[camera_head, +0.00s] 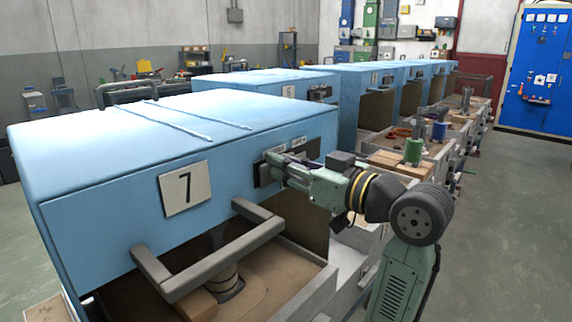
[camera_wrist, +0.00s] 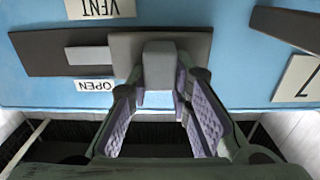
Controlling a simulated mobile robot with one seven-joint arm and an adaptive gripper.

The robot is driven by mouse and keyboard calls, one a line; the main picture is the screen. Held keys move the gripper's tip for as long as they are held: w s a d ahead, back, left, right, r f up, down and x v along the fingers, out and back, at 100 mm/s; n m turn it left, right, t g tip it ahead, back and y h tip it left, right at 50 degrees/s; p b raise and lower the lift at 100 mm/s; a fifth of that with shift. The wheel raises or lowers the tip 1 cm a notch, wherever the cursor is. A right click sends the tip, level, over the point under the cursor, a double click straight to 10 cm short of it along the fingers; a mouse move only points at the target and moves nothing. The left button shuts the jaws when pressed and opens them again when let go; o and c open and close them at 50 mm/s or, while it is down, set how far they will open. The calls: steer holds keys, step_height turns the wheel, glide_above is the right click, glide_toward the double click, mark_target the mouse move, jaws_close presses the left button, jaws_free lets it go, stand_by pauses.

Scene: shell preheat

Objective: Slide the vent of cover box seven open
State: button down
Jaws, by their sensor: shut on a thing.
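Cover box seven (camera_head: 110,218) is a light blue box with a number 7 plate (camera_head: 185,188) on its front. Its vent (camera_wrist: 40,55) is a dark strip on the blue face, with a grey slider (camera_wrist: 195,47) at the strip's right end in the wrist view. A small lighter grey patch (camera_wrist: 85,55) shows just left of the slider. A grey knob (camera_wrist: 160,65) stands out from the slider. My gripper (camera_wrist: 160,78) is shut on this knob, one finger on each side. In the head view my gripper (camera_head: 272,170) hides much of the vent.
VENT (camera_wrist: 100,8) and OPEN (camera_wrist: 95,86) labels flank the strip, upside down in the wrist view. A grey bar handle (camera_head: 215,250) juts out below the number plate. More blue boxes (camera_head: 290,82) stand in a row behind. Open floor (camera_head: 510,200) lies at right.

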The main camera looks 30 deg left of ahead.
steer(key=w, duration=0.5)
steer(key=w+d, duration=0.1)
steer(key=w, duration=0.1)
steer(key=shift+w+d+r, duration=0.1)
steer(key=shift+w, duration=0.1)
steer(key=c, duration=1.5)
jaws_free()
steer(key=shift+w, duration=0.1)
steer(key=shift+o, duration=0.3)
glide_toward(298, 149)
steer(key=d, duration=0.5)
steer(key=shift+s+d, duration=0.15)
steer(key=shift+s, duration=0.2)
